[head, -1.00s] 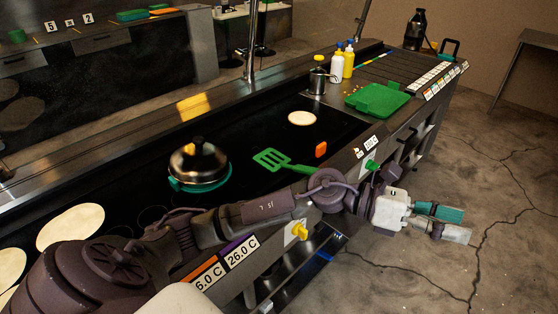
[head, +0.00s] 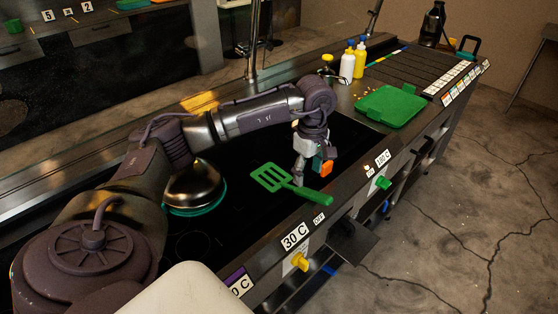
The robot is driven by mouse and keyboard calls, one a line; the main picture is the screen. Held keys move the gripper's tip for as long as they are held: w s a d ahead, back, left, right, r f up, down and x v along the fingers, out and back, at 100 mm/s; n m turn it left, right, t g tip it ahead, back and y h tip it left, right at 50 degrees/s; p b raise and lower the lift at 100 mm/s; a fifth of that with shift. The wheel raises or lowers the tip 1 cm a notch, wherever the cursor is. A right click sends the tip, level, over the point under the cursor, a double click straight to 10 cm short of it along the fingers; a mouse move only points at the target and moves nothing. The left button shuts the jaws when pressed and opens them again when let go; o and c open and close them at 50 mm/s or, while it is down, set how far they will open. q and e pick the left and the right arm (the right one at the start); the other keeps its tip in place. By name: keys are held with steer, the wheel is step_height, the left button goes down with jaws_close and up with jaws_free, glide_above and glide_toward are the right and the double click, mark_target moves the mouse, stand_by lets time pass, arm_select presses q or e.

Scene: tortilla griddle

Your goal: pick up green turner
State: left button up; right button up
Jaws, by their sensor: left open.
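The green turner (head: 272,178) lies on the dark griddle, its slotted head to the left and its handle (head: 314,195) running right to the front edge. My left gripper (head: 308,174) points down just behind the handle, its grey finger close to the turner where head meets handle. It is open and appears empty; whether a finger touches the turner cannot be told. My right gripper is not in view.
A domed lid (head: 193,187) sits left of the turner. A small orange object (head: 326,168) shows beside my fingers. A green board (head: 390,106) and bottles (head: 347,66) stand farther back. Yellow (head: 301,262) and green (head: 383,182) knobs line the front panel.

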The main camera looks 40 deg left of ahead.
mark_target(306, 190)
arm_select(q)
step_height(306, 190, down, 3)
steer(key=shift+w+a+r, duration=0.15)
steer(key=shift+r, duration=0.05)
steer(key=shift+f+p, duration=0.75)
steer(key=shift+f, duration=0.2)
step_height(306, 190, down, 3)
steer(key=shift+r+p, duration=0.15)
steer(key=shift+p, duration=0.25)
steer(key=shift+f, duration=0.55)
steer(key=c, duration=0.8)
jaws_close()
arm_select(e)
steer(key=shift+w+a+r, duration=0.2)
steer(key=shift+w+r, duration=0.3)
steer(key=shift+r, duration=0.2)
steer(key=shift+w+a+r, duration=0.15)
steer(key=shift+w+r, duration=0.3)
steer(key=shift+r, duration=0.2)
arm_select(q)
steer(key=shift+r, duration=0.15)
